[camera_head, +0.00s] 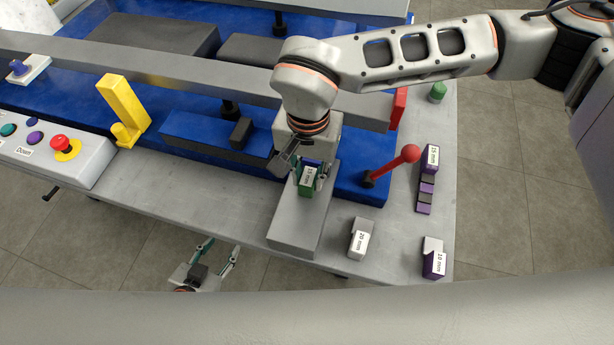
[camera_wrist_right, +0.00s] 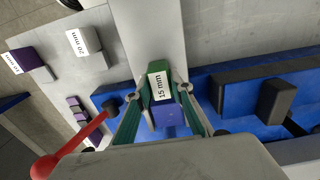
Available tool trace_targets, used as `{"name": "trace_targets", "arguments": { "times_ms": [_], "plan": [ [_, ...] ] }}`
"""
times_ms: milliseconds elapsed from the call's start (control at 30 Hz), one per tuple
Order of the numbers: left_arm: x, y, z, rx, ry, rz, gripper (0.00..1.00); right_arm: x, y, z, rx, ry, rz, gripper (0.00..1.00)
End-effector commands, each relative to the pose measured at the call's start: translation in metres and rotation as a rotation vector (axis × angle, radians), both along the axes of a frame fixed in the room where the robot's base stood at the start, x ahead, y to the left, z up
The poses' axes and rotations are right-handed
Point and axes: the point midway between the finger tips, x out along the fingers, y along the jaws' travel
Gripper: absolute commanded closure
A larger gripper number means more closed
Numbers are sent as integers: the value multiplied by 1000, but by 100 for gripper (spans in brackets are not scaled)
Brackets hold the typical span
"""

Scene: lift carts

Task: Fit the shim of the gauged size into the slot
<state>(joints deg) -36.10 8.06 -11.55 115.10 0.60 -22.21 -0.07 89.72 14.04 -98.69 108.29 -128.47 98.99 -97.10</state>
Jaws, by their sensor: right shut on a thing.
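My right gripper (camera_head: 312,180) is shut on a green shim (camera_head: 306,188) labelled 15 mm. In the right wrist view the shim (camera_wrist_right: 159,82) sits between both fingers, with a purple part just below its label. The gripper is over the far end of a long grey block (camera_head: 296,232); I cannot tell whether the shim touches it. A 20 mm shim (camera_head: 360,238) and a 10 mm shim (camera_head: 433,258) stand on the table to the right. The slot cannot be made out clearly. My left gripper (camera_head: 220,245) is open, beyond the table's front edge.
A red-knobbed lever (camera_head: 390,168) rises close to the right of my right gripper. A labelled purple block (camera_head: 430,158), a striped purple-and-dark piece (camera_head: 425,195) and a green cylinder (camera_head: 437,92) stand at the right edge. A yellow bracket (camera_head: 122,108) and button panel (camera_head: 50,145) are left.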

Motion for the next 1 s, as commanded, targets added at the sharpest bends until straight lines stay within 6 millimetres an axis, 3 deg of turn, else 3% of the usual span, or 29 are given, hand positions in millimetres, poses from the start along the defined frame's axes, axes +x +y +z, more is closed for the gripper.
{"name": "trace_targets", "arguments": {
  "times_ms": [267, 300, 367, 767, 1000],
  "plan": [
    [-1, 0, -2, 1, 3, 0, 60, 8, -2, 0, 1, -1, 0, 100],
    [-1, 0, -2, 1, 2, 0, 60, 7, -2, 0, 1, -1, 1, 71],
    [-1, 0, -2, 1, 2, 0, 60, 7, -2, 1, 1, -1, 1, 59],
    [-3, 1, -3, 2, 7, 0, 60, 7, -2, 4, 1, -1, 1, 59],
    [-2, 0, -3, 1, 5, 0, 60, 8, -2, 41, 0, -5, 0, 59]
  ]
}}
